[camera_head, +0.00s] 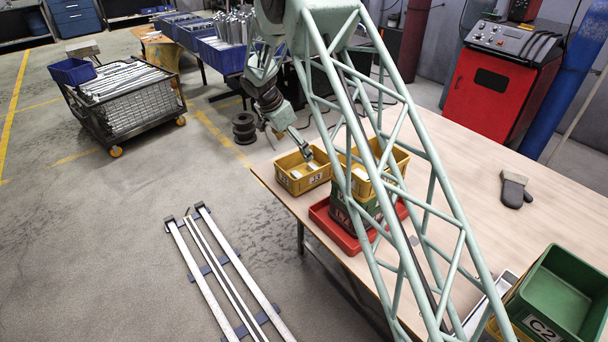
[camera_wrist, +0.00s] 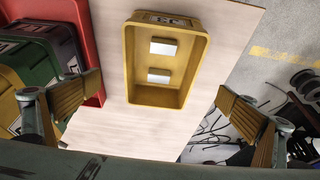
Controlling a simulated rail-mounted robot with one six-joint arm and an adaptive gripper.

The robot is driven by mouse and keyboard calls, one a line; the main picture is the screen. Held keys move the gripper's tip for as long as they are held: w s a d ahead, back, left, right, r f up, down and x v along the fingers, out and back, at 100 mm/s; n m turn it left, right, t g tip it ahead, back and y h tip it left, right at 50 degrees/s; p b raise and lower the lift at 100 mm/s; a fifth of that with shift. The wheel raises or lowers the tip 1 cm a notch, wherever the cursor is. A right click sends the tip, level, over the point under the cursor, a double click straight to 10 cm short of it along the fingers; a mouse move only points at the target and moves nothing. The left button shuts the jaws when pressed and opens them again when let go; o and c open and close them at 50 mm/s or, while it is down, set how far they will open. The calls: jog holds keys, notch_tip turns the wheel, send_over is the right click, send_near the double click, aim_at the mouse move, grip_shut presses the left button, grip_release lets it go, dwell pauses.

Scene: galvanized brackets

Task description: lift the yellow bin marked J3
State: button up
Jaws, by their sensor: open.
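The yellow bin (camera_head: 312,183) stands on the near left corner of the wooden table, its label, which seems to read J3, on the wall facing the head camera. In the wrist view, the yellow bin (camera_wrist: 130,62) is upright, with two white blocks inside on its floor. My gripper (camera_head: 306,154) is over the bin in the head view. In the wrist view, my gripper (camera_wrist: 158,88) has its fingers spread wide to either side of the bin, with nothing between them touching it. The gap between fingertips and rim is hard to judge.
Beside the bin, a red tray (camera_head: 338,233) holds a green bin (camera_head: 345,212) with another yellow bin (camera_head: 397,158) above; my arm partly covers them. A glove (camera_head: 514,188) lies farther right. A green bin (camera_head: 570,290) stands at bottom right. The table's middle is clear.

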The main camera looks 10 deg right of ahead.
jog(key=shift+f, duration=0.15)
send_near(305, 168)
jog(key=shift+s+d+b, duration=0.15)
jog(key=shift+s+b, duration=0.1)
jog(key=shift+s, duration=0.85)
jog(key=shift+s+d+b, duration=0.2)
jog(key=shift+s, duration=0.9)
jog(key=shift+b+x, duration=0.45)
jog(key=shift+x, duration=2.1)
jog(key=shift+a, duration=0.15)
jog(key=c, duration=0.8)
